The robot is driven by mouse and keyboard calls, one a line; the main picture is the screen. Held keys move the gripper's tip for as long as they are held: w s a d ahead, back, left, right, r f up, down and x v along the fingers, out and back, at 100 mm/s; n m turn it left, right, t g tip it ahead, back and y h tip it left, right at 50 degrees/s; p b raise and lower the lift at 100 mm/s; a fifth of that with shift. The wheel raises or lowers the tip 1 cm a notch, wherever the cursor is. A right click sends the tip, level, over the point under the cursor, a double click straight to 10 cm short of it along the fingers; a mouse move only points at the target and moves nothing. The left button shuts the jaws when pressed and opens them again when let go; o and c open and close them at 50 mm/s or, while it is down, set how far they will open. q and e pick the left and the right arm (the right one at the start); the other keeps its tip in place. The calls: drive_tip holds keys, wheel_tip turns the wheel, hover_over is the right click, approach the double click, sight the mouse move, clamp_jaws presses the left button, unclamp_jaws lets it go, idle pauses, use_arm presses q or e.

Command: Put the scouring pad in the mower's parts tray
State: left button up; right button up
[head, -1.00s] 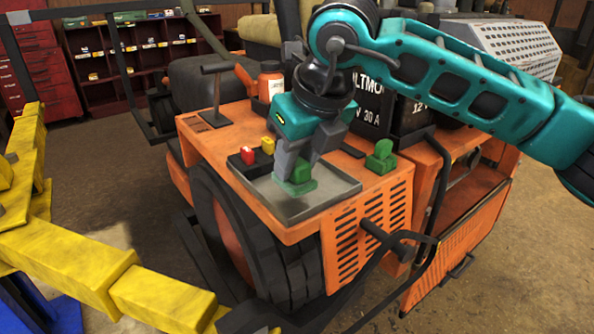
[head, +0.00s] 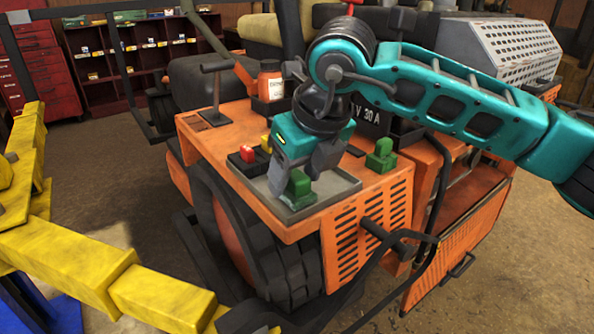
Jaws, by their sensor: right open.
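The parts tray (head: 335,188) is a shallow grey metal tray on the mower's orange deck. A green object with a raised grip, which looks like the scouring pad (head: 299,188), rests in the tray near its front edge. My right gripper (head: 302,170) is open just above it, with one grey finger on either side of its upper part. The fingers and wrist hide part of the pad and the back of the tray.
A second green knobbed object (head: 381,156) stands on the deck right of the tray. A dark holder with red (head: 247,153) and yellow items lies behind-left of the tray. An orange jar (head: 270,80) and black battery box (head: 370,122) stand behind.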

drive_tip(key=shift+r, duration=0.1)
drive_tip(key=shift+r, duration=0.25)
drive_tip(key=v, duration=1.1)
drive_tip(key=shift+r, duration=0.3)
drive_tip(key=shift+s+d, duration=0.1)
drive_tip(key=shift+s, duration=0.05)
drive_tip(key=shift+s+f, duration=0.1)
